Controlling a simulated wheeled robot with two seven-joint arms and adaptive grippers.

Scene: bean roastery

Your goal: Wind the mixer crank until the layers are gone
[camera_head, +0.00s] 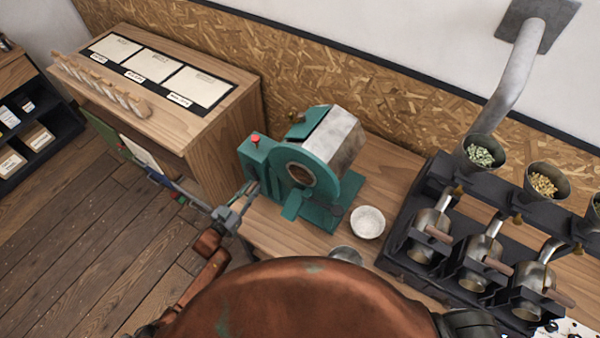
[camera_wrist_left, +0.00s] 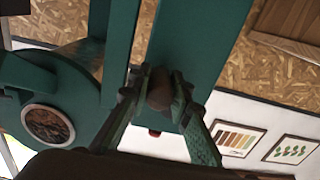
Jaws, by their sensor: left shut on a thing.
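The green mixer (camera_head: 265,158) with a pale metal drum (camera_head: 333,143) stands on the wooden bench. Its round front opening (camera_head: 301,172) faces me; a round port with brown contents (camera_wrist_left: 48,124) shows in the left wrist view. Whether layers remain inside is too small to tell. My left gripper (camera_head: 250,190) is at the mixer's left side. In the left wrist view its fingers (camera_wrist_left: 160,92) are shut around a dark brown knob (camera_wrist_left: 160,95), the crank's grip, in front of a green panel. The rest of the crank is mostly hidden. My right gripper is not in view.
A white bowl (camera_head: 367,222) and a metal cup (camera_head: 346,255) stand close to the mixer. A black rack (camera_head: 400,235) with several metal scoops and bean-filled cups is at the right. A wooden cabinet (camera_head: 215,125) stands at the left. Bare floor (camera_head: 90,230) lies left of my arm.

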